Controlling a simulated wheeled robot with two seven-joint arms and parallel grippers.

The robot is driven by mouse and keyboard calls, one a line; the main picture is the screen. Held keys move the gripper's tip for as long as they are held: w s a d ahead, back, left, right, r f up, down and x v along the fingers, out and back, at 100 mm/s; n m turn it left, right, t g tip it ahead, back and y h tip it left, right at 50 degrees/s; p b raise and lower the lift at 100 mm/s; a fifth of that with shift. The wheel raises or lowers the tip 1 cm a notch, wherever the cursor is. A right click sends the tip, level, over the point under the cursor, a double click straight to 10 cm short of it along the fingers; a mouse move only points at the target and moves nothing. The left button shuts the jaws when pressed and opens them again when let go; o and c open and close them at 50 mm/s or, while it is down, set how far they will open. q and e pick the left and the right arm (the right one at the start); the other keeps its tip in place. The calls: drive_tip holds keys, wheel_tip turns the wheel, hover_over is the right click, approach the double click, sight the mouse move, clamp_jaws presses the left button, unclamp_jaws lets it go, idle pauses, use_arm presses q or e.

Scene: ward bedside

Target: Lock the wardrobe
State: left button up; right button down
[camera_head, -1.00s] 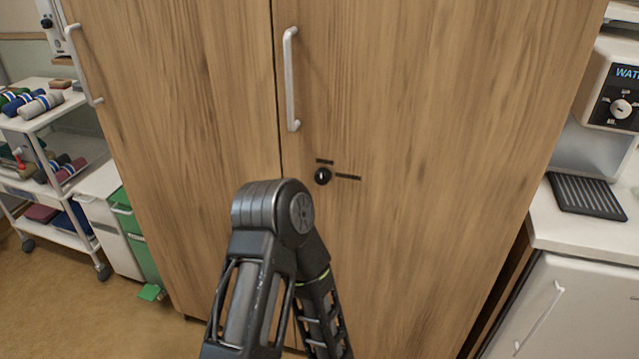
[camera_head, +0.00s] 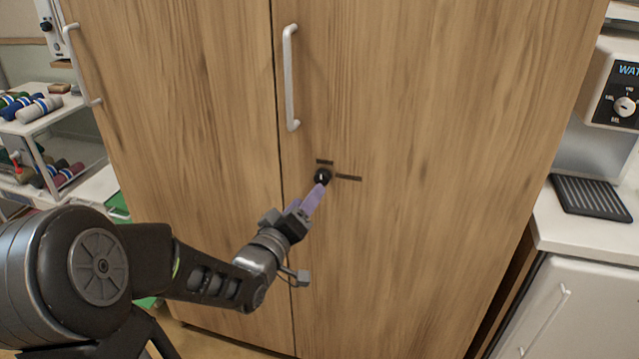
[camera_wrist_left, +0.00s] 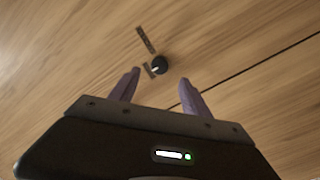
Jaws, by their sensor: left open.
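The wooden wardrobe (camera_head: 430,150) fills the middle of the head view, its two doors shut. A round black lock knob (camera_head: 322,176) sits on the right door, with one dark mark above it and one to its right. My left gripper (camera_head: 319,190) has purple fingers and reaches up to the knob from below left. In the left wrist view the fingers (camera_wrist_left: 160,90) are spread apart, and the knob (camera_wrist_left: 160,65) shows just beyond the tips, between their lines. No hold on the knob is visible. My right gripper is not in view.
White vertical handles (camera_head: 291,78) stick out from the doors. At left stands a white trolley (camera_head: 50,115) with rolled items. At right a white counter (camera_head: 590,235) holds a water dispenser (camera_head: 615,85) and a black drip tray (camera_head: 590,197).

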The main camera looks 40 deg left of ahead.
sight(321, 181)
use_arm(q)
drive_tip(key=shift+w, duration=0.1)
drive_tip(key=p+x, duration=0.1)
drive_tip(key=x, duration=0.6)
drive_tip(key=shift+w+a, duration=0.1)
drive_tip(key=shift+w, duration=0.25)
drive_tip(key=shift+c, duration=0.6)
clamp_jaws()
